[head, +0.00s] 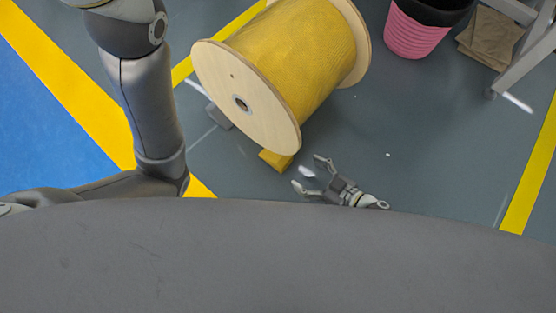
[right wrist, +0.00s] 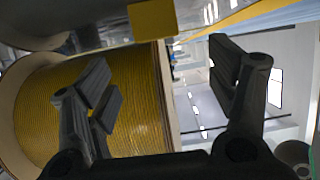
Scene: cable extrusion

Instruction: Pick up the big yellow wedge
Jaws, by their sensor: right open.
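The big yellow wedge (head: 275,160) lies on the floor at the lower rim of the cable spool, partly hidden by it. In the right wrist view it is a yellow block (right wrist: 153,20) at the top, beyond the fingers. My right gripper (head: 309,174) is open and empty, just right of the wedge and apart from it, with its fingers pointing towards it. Its two spread fingers (right wrist: 165,82) also show in the right wrist view. My left arm comes in at the left of the head view, but its gripper is not visible.
A large wooden cable spool (head: 290,65) with yellow cable stands right behind the wedge. A grey block (head: 218,117) sits at its left side. A pink bin (head: 412,32) and folded brown cloth or cardboard (head: 490,38) are at the back right.

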